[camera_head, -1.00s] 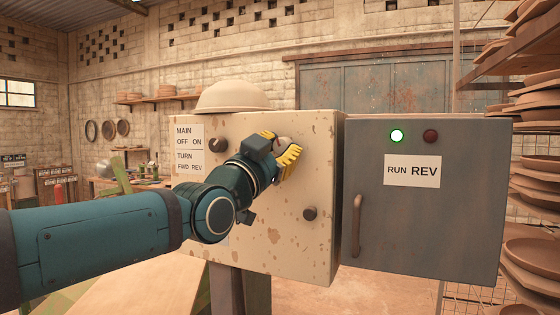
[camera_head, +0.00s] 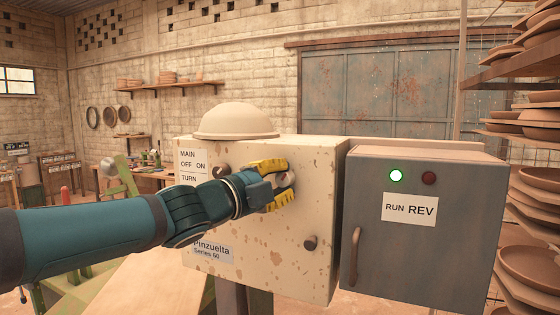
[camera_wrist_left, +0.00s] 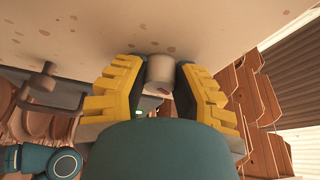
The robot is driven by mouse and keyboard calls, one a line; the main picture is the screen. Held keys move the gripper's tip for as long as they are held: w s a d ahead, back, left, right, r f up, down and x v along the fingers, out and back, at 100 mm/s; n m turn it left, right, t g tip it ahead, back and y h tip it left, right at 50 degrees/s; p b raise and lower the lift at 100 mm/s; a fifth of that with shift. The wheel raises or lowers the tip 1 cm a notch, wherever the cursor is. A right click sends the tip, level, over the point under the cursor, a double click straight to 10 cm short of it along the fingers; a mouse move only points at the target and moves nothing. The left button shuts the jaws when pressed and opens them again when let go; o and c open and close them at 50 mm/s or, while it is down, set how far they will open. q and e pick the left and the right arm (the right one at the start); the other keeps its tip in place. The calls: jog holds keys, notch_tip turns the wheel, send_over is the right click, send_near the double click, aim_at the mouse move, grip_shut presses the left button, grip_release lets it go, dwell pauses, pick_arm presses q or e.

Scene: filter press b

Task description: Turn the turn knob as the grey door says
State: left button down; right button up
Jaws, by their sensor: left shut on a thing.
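The fingers hide most of this knob in the head view. A dark knob (camera_head: 220,171) sits beside the label, and another (camera_head: 310,242) at lower right. The grey door (camera_head: 428,240) bears a sign (camera_head: 409,207) reading "RUN REV". My right gripper is not in view.
On the grey door, a green lamp (camera_head: 396,176) is lit, a red lamp (camera_head: 429,178) looks dark, and a handle (camera_head: 354,256) is at the left. A pale dome (camera_head: 236,121) tops the cream box. Shelves of plates (camera_head: 530,268) stand at right.

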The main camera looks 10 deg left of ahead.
pick_arm(q)
jog(key=shift+r+m+g+y+p, duration=0.15)
jog(key=shift+m+g+y+p, duration=0.25)
jog(key=shift+m+p, duration=0.9)
jog(key=c, duration=0.6)
grip_release()
jog(key=v, duration=1.2)
jog(key=shift+w+a, duration=0.1)
